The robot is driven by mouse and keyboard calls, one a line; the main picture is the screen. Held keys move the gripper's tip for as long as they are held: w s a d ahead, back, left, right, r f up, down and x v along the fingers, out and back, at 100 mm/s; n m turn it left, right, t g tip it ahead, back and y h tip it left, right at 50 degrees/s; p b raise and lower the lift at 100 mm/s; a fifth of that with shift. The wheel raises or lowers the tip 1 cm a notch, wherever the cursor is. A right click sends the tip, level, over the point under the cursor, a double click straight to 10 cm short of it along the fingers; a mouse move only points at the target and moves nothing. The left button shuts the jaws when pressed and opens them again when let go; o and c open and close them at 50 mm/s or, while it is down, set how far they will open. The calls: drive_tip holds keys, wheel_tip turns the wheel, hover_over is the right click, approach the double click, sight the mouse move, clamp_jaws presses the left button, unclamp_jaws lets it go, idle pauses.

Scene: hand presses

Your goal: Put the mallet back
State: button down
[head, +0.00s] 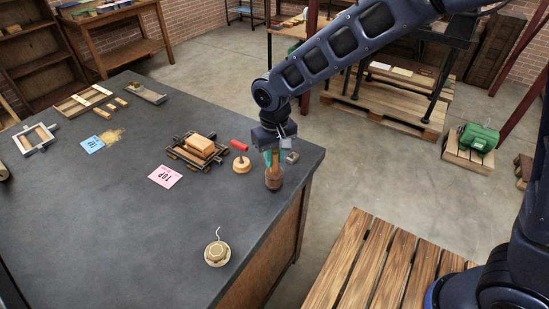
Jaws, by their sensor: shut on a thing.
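The mallet (274,181), a brown wooden piece with a rounded lower end, is near the right corner of the dark table (130,235). My gripper (273,157) comes down from above and is shut on its upper part. The jaws hide most of that upper part. The mallet looks upright. I cannot tell whether its lower end touches the table top or hangs just above it.
A small grey block (292,157) is close on the right. A small wooden press (197,150), a pink card (165,176) and a round corded item (217,253) lie farther off. The front middle is clear.

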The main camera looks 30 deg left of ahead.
drive_tip(key=shift+f, duration=0.45)
drive_tip(key=shift+f, duration=0.1)
drive_tip(key=c, duration=1.2)
unclamp_jaws()
drive_tip(key=shift+c, duration=0.2)
wheel_tip(320, 180, up, 12)
drive_tip(key=shift+r, duration=0.15)
